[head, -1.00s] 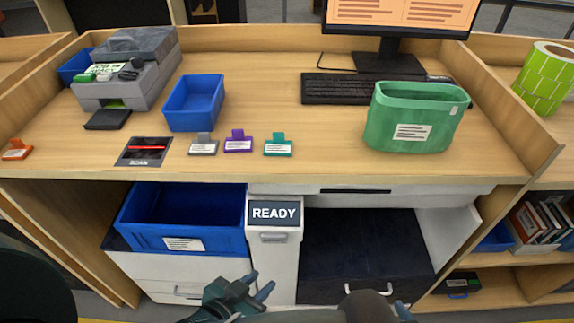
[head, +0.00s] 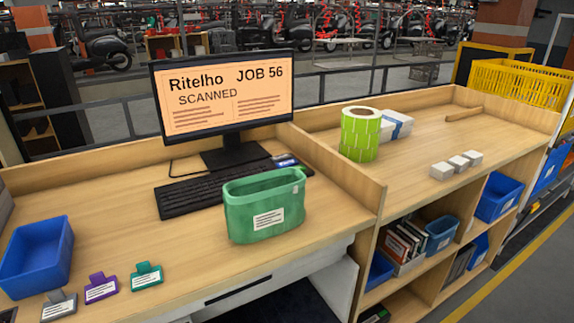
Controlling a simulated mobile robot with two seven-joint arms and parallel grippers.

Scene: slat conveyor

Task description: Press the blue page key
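The black keyboard (head: 205,190) lies on the wooden desk in front of the monitor. At its far right end is a small part with blue on it (head: 287,161), partly hidden behind the green bin; it is too small to tell whether this is the blue page key. The monitor (head: 225,95) shows an orange page reading "Ritelho JOB 56 SCANNED". Neither of my grippers is in the head view.
A green bin (head: 265,210) stands right in front of the keyboard's right end. A blue tray (head: 37,255) and grey, purple (head: 101,288) and teal (head: 146,276) clips are at left. A divider (head: 335,172) separates a right-hand bench with a green label roll (head: 360,133).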

